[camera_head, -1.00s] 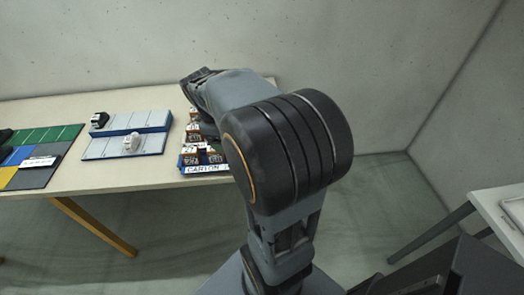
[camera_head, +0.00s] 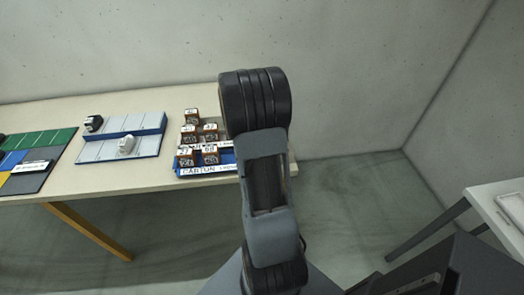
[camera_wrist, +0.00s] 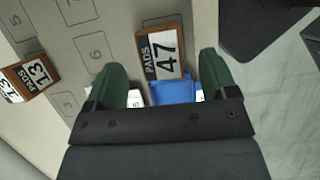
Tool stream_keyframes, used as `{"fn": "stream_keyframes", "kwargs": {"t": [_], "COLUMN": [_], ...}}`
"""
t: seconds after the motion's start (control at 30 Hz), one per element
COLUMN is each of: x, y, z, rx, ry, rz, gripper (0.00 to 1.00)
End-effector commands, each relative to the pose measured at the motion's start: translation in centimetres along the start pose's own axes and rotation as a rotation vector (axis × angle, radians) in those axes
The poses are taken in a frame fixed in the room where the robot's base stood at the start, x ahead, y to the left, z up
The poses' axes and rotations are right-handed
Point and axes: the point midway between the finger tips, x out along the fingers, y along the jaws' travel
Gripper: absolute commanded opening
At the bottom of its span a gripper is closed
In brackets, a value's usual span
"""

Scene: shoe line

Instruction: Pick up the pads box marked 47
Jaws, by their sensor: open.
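The pads box marked 47 (camera_wrist: 163,52) is brown with a white label, seen in the wrist view just ahead of and between my fingertips. My gripper (camera_wrist: 162,72) is open, with one green finger to each side of the box's near end. I cannot tell how far the fingers are above or beside it. In the head view my gripper is hidden behind my own arm, and I cannot tell which small box there is the 47.
A pads box marked 13 (camera_wrist: 36,76) stands to the left on the board with numbered places (camera_wrist: 83,20). A blue piece (camera_wrist: 175,92) lies near the 47 box.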

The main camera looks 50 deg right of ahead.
Motion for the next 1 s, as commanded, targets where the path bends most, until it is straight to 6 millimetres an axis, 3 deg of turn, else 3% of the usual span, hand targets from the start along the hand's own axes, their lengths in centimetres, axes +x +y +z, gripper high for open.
{"fn": "stream_keyframes", "kwargs": {"t": [0.43, 0.77, 1.0], "x": [4.8, 5.3, 5.3], "y": [-0.1, -0.1, -0.1], "z": [-0.1, -0.1, -0.1], "rx": [0.001, 0.001, 0.001], "ry": [0.001, 0.001, 0.001], "rz": [-0.003, 0.000, 0.000], "gripper": [0.79, 0.79, 0.58]}}
